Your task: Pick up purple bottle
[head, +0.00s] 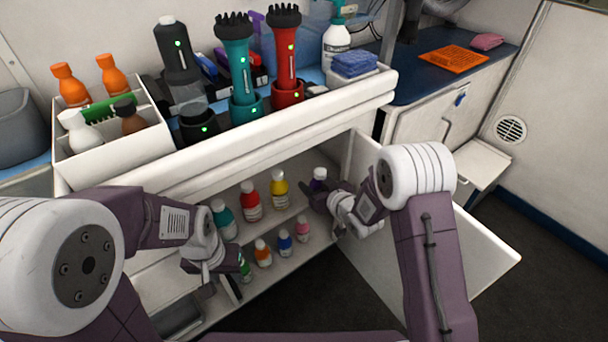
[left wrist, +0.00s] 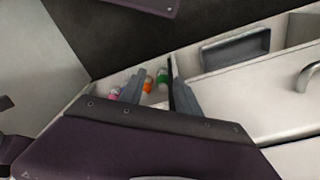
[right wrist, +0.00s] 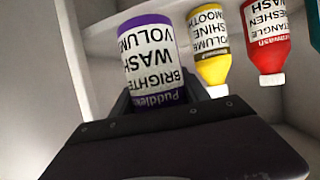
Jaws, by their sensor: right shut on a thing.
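The purple bottle (head: 317,183) with a white cap is at the right end of the upper shelf inside the open cabinet. In the right wrist view its purple body and white label (right wrist: 152,62) fill the space between my fingers. My right gripper (head: 311,194) is shut on it; whether the bottle touches the shelf is unclear. My left gripper (head: 226,288) is in front of the lower shelf at the left. Its fingers are apart with nothing between them in the left wrist view (left wrist: 157,88).
On the upper shelf stand a yellow bottle (head: 279,190), a red bottle (head: 251,205) and a teal bottle (head: 224,222). Small orange (head: 263,255), blue (head: 285,243) and pink (head: 303,229) bottles stand below. The open cabinet door (head: 440,245) is to the right.

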